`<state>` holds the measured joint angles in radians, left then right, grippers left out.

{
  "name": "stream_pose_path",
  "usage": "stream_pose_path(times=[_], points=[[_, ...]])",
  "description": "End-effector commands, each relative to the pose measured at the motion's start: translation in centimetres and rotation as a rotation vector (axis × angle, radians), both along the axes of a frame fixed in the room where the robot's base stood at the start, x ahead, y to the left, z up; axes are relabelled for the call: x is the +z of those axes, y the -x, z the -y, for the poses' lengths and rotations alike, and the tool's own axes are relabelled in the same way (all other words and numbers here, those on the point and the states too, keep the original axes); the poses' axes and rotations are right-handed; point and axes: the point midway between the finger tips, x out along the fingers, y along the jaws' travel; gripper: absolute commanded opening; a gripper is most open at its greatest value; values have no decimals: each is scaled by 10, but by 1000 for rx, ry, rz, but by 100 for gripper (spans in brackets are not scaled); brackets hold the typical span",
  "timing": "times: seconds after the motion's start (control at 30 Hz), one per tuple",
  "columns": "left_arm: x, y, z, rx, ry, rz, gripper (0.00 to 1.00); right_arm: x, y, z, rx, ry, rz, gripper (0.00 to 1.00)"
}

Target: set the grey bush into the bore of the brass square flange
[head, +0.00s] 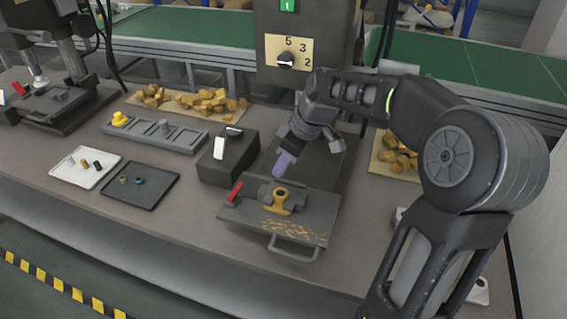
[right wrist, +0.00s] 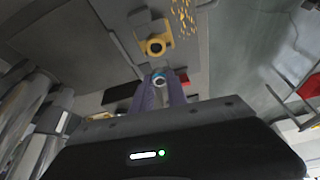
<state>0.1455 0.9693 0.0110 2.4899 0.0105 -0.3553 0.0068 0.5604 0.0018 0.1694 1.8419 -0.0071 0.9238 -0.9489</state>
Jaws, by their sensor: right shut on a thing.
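The brass square flange (head: 284,199) is clamped or seated on a grey fixture (head: 310,214) at the middle of the bench, its round bore facing up. It also shows in the right wrist view (right wrist: 155,46), with the bore open and dark. My right gripper (head: 284,164) comes down from above, tilted, a little behind the flange. In the right wrist view its purple fingers (right wrist: 160,82) are shut on a small ring, the grey bush (right wrist: 160,82), with a bluish edge. The bush is apart from the flange and is hidden by the fingers in the head view. My left gripper is not in view.
A red-handled lever (head: 235,190) stands left of the flange. A dark box with a white rocker (head: 222,152) is nearby. Left are a white tray (head: 65,178), a dark tray (head: 150,198) and a slotted grey rack (head: 180,143). A machine column with a dial (head: 286,60) rises behind.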

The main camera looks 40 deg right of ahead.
Motion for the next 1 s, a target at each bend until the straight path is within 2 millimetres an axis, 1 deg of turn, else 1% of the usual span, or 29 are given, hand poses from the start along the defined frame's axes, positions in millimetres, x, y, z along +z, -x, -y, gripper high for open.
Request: stream_pose_path(times=[0.27, 0.6, 0.7, 0.83, 1.0], points=[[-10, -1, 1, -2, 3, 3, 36, -17, 0, 0, 0, 0, 0, 0], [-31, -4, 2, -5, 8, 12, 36, -50, 0, 0, 0, 0, 0, 0], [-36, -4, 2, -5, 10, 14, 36, -57, 0, 0, 0, 0, 0, 0], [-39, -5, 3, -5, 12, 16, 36, -62, 0, 0, 0, 0, 0, 0], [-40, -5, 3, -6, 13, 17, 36, -64, 0, 0, 0, 0, 0, 0]])
